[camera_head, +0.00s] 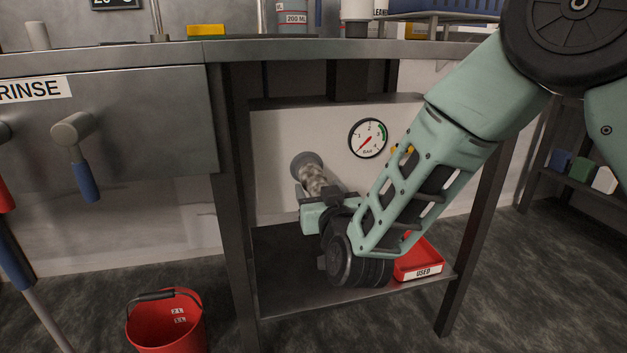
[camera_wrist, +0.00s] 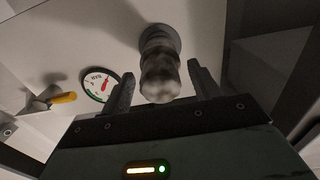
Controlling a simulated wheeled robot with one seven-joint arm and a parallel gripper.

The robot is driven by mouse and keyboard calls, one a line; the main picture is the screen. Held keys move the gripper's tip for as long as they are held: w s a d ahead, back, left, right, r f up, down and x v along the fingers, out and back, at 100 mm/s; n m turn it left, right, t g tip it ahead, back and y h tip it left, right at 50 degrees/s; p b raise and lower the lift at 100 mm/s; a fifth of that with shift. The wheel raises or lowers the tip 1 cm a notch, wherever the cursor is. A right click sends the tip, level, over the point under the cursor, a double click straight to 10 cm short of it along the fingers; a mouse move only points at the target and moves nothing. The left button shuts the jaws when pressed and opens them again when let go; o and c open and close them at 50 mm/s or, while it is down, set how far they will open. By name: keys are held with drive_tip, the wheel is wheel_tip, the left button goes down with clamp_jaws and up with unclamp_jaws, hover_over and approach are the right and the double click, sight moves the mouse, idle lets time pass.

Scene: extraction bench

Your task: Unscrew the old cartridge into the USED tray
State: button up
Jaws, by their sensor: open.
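The old cartridge (camera_head: 313,180) is a stained, mottled grey-white cylinder. It sticks out of a round grey socket (camera_head: 303,161) on the white panel under the bench. In the wrist view the cartridge (camera_wrist: 160,76) points toward my gripper, between the two open fingers (camera_wrist: 156,88), with a gap on each side. In the head view my gripper (camera_head: 317,191) is at the cartridge's lower end, and my wrist hides part of that area. The red USED tray (camera_head: 418,272) sits on the lower shelf at the right, partly hidden behind my arm.
A pressure gauge (camera_head: 368,138) is on the panel right of the socket. A yellow-handled valve (camera_wrist: 63,98) shows in the wrist view. Bench legs (camera_head: 232,200) flank the opening. The lower shelf (camera_head: 285,285) is bare at left. A red bucket (camera_head: 167,325) stands on the floor.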

drive_tip(key=shift+f, duration=0.1)
drive_tip(key=m+b, duration=0.2)
drive_tip(key=m, duration=0.1)
drive_tip(key=shift+f, duration=0.15)
drive_tip(key=m+b, duration=0.2)
drive_tip(key=m, duration=0.2)
drive_tip(key=shift+m, duration=0.4)
drive_tip(key=m+b, duration=0.2)
drive_tip(key=m, duration=0.2)
drive_tip(key=shift+m+b, duration=0.3)
drive_tip(key=m, duration=0.2)
drive_tip(key=shift+r+m+b, duration=0.25)
drive_tip(key=shift+m+b, duration=0.05)
